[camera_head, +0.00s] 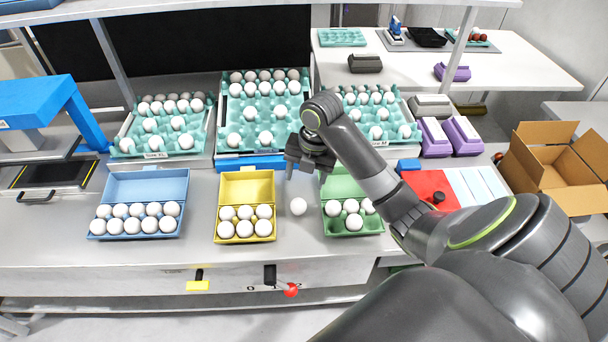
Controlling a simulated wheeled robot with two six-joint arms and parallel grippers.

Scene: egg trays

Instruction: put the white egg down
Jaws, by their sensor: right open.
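A white egg (298,206) rests on the grey table top between the yellow carton and the green carton. My right gripper (305,172) is open and hangs above and slightly behind this egg, apart from it. The yellow carton (247,183) stands open to the left with several white eggs in it. The green carton (341,188) stands open to the right with several white eggs, and my right arm covers part of it. The blue carton (147,185) at the far left holds several white eggs. My left gripper is not in view.
Teal trays (128,131) with several white eggs stand in a row behind the cartons. A cardboard box (548,178) stands at the right. A red panel (427,186) lies beyond my right forearm. The table's front strip is clear.

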